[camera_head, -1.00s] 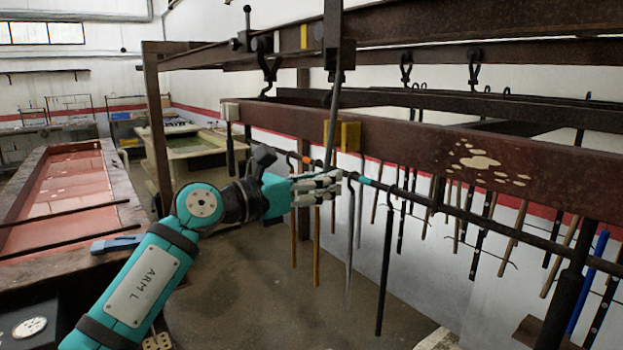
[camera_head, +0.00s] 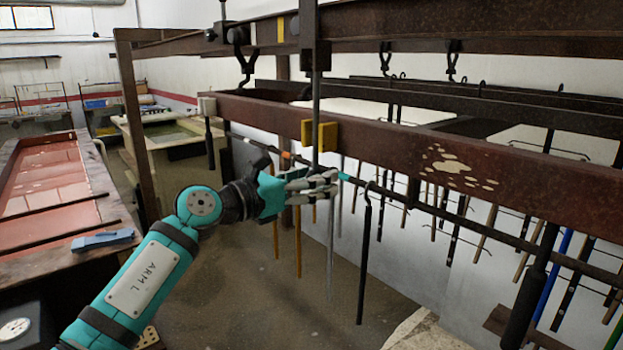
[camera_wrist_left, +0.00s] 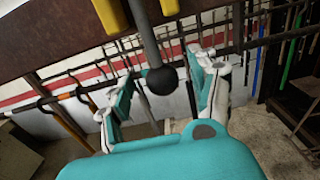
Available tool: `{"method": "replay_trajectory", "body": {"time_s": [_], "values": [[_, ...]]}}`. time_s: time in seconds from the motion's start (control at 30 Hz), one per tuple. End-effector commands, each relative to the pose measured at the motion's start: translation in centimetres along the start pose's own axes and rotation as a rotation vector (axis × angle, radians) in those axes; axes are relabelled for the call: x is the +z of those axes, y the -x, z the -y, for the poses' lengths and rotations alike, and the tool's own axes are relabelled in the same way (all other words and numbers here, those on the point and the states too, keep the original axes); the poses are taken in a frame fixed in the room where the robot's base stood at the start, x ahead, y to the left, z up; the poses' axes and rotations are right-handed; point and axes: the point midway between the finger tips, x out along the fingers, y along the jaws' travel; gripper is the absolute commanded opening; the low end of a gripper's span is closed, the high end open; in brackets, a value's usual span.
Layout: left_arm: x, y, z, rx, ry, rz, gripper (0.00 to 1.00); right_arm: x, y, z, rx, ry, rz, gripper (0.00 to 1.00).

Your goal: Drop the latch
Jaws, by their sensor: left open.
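The latch appears to be a vertical dark rod (camera_head: 316,95) that hangs down past the rusty rail between two yellow blocks (camera_head: 328,136). In the left wrist view the rod (camera_wrist_left: 146,38) ends in a black ball knob (camera_wrist_left: 161,80). My left gripper (camera_head: 325,182) is at the rod's lower end, under the rail. In the wrist view its teal and white fingers (camera_wrist_left: 165,88) are open, one on each side of the knob, with gaps showing. The knob is hidden by the fingers in the head view. My right gripper is out of view.
A thin horizontal bar (camera_head: 455,217) with hanging hooks and rods runs just behind and beside the gripper. A black rod (camera_head: 364,260) hangs close to its right. The rusty rail (camera_head: 400,150) is directly above. Open floor (camera_head: 250,300) lies below.

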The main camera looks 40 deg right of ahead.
Motion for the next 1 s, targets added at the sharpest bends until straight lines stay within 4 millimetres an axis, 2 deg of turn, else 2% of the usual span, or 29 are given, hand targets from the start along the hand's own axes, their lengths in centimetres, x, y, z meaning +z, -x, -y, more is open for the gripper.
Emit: {"method": "replay_trajectory", "body": {"time_s": [0.03,0.23,0.7,0.83,1.0], "values": [[0.1,-0.3,0.5,-0.008,0.001,0.002,0.62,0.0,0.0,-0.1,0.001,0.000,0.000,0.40],[0.1,0.0,0.4,-0.008,-0.001,0.003,0.62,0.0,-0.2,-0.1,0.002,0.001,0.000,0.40],[-0.1,5.7,0.1,-0.002,-0.004,0.001,0.62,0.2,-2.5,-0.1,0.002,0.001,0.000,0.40],[-0.1,6.7,0.1,-0.003,-0.003,0.000,0.62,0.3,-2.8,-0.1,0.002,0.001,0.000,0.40],[0.1,6.9,0.2,-0.004,0.000,0.000,0.62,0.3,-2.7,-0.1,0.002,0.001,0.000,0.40]]}}
